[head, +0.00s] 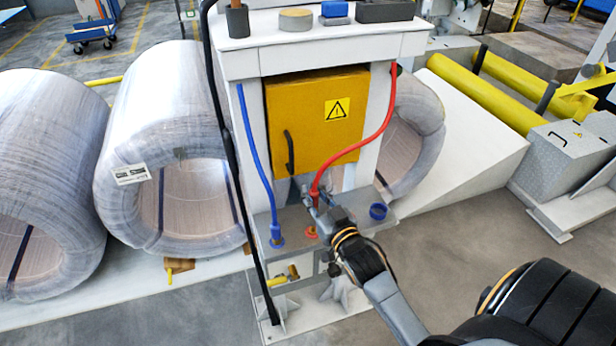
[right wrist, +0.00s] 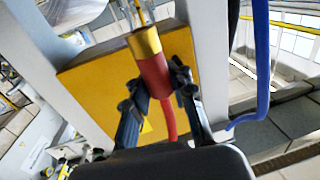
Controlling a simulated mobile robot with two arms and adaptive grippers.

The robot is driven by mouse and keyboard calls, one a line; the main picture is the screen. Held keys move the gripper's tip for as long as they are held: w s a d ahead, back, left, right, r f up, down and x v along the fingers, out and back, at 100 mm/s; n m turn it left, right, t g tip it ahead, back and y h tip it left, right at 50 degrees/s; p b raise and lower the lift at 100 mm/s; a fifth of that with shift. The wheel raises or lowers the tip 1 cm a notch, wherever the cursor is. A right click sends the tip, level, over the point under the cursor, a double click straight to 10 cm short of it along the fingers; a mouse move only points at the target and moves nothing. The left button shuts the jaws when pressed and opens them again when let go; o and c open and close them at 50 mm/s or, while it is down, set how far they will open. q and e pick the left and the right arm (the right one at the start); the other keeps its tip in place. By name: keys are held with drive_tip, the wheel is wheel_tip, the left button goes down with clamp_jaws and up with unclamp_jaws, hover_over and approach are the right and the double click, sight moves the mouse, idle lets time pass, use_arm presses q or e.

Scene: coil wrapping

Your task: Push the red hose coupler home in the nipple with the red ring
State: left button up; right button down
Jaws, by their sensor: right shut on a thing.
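The red hose coupler (right wrist: 150,70) has a red body and a gold collar. My right gripper (right wrist: 156,86) is shut on its red body, one finger on each side; it also shows in the head view (head: 317,200). The red hose (head: 362,148) runs from the coupler up to the right side of the white post. The red ring (head: 311,232) of the nipple lies on the grey ledge, below the gripper in the head view, with a visible gap between. The nipple itself is too small to make out clearly. My left gripper is not in view.
A blue hose (head: 258,160) ends at a blue ring (head: 277,242) left of the red one. A blue cup (head: 378,211) stands on the ledge at the right. The yellow cabinet (head: 300,110) is behind. Wrapped coils (head: 165,100) stand further left.

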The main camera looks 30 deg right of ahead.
drive_tip(key=shift+w, duration=0.15)
drive_tip(key=shift+f, duration=0.1)
drive_tip(key=shift+d, duration=0.1)
drive_tip(key=shift+p, duration=0.35)
wheel_tip(320, 180, down, 2)
drive_tip(key=shift+f+b, duration=0.1)
drive_tip(key=shift+b, duration=0.8)
wheel_tip(320, 180, down, 3)
drive_tip(key=shift+f+b, duration=0.1)
drive_tip(key=shift+b, duration=1)
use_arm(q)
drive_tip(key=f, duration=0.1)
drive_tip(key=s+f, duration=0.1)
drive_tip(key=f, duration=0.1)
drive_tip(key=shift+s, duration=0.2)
use_arm(e)
drive_tip(key=shift+f, duration=0.2)
